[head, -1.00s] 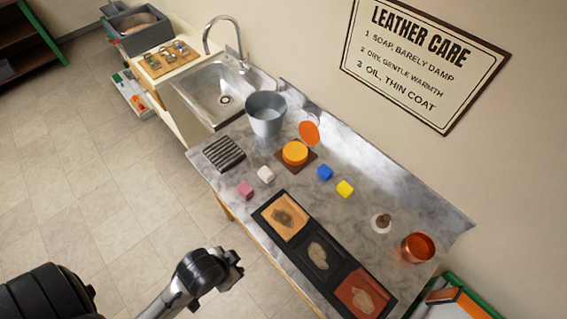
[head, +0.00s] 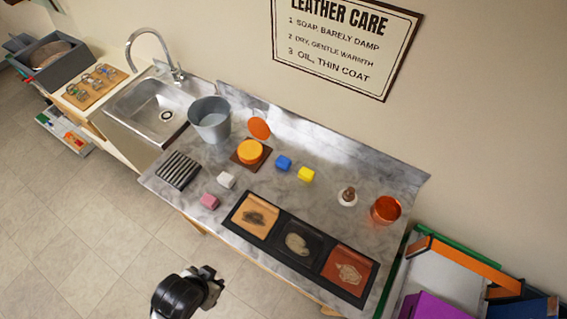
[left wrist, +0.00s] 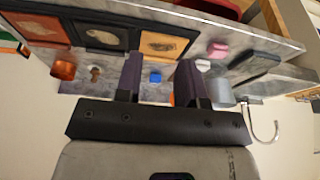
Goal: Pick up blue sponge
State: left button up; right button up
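The blue sponge (head: 284,163) is a small block on the grey marbled counter (head: 375,165), between the round orange tin and the yellow block. My left gripper (head: 213,282) is in front of the counter's near edge, low in the head view, well apart from the sponge. In the left wrist view my left gripper (left wrist: 160,75) has its two dark fingers spread with nothing held. The blue sponge (left wrist: 155,77) shows between the fingers, farther off. My right gripper is not in view.
A yellow block (head: 306,174), white block (head: 226,180) and pink block (head: 209,201) are on the counter. The orange tin (head: 249,151), grey bucket (head: 210,121) and copper pot (head: 385,210) stand there. A dark three-panel tray (head: 270,235) lies along the front edge.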

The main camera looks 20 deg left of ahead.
pick_arm(q)
jog(key=o, duration=1)
jog(key=shift+a, duration=0.1)
jog(key=shift+o, duration=0.4)
jog(key=shift+d, duration=0.2)
